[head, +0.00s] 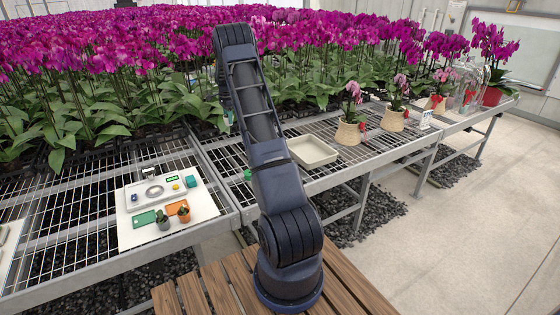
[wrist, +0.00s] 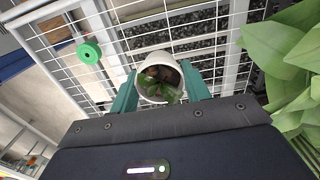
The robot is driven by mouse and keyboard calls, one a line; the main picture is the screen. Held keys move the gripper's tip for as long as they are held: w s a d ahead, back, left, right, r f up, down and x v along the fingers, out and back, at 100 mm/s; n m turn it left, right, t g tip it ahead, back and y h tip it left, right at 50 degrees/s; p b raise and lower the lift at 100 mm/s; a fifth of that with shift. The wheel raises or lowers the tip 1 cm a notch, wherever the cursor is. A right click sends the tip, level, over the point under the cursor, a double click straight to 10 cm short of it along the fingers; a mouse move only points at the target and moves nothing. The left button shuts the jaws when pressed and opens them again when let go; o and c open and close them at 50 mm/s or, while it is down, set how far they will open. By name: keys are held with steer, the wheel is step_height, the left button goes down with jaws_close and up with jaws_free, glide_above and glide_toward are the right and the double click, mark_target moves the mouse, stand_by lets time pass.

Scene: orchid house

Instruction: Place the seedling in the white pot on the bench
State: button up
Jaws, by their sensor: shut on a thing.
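In the wrist view, a white pot (wrist: 152,58) sits between the two green fingers of my gripper (wrist: 159,83), one finger against each side. Its open mouth faces the camera. A seedling with green leaves (wrist: 161,94) is inside it, with dark brown matter around it. The wire-mesh bench (wrist: 215,56) is behind the pot; I cannot tell whether the pot touches it.
A green spool-like thing (wrist: 88,52) lies on the mesh beside the pot. Broad leaves (wrist: 297,75) are close at the right. In the head view, an empty beige tray (head: 312,151), a white board (head: 140,236) with small potted plants, and potted orchids (head: 350,132) are on the benches.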

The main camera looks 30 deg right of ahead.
steer(key=shift+d+f, duration=0.3)
step_height(320, 180, down, 19)
steer(key=shift+f, duration=0.2)
steer(key=shift+f, duration=0.15)
steer(key=o, duration=1)
